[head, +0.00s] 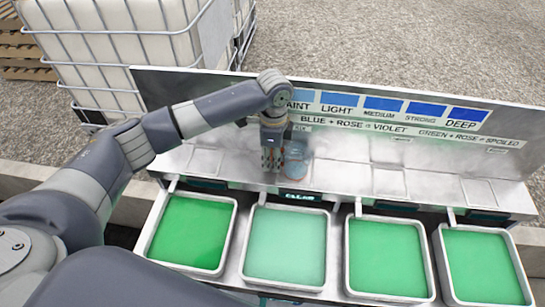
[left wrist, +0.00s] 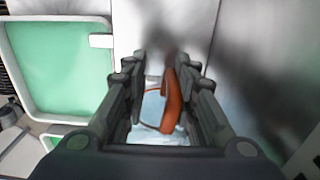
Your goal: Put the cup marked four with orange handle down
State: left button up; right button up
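The cup (head: 296,160) is bluish and see-through. In the head view it appears to stand upright on the pale metal shelf, just right of my left gripper (head: 271,162). In the left wrist view its orange handle (left wrist: 171,102) lies between the two fingers of my left gripper (left wrist: 166,68). The fingers are apart, with a gap visible on both sides of the handle. Part of the cup's pale body (left wrist: 155,132) shows below the handle. Its number mark cannot be read. My right gripper is not in view.
A lettered panel (head: 350,125) with blue swatches stands behind the shelf (head: 340,178). In front are several green-filled trays, including a paler one (head: 286,245). The shelf right of the cup is clear. A caged white tank (head: 120,45) stands behind left.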

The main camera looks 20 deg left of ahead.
pick_arm(q)
jog(key=shift+r, duration=0.15)
notch_tip(320, 180, up, 12)
jog(key=b, duration=0.4)
jog(key=shift+w, duration=0.1)
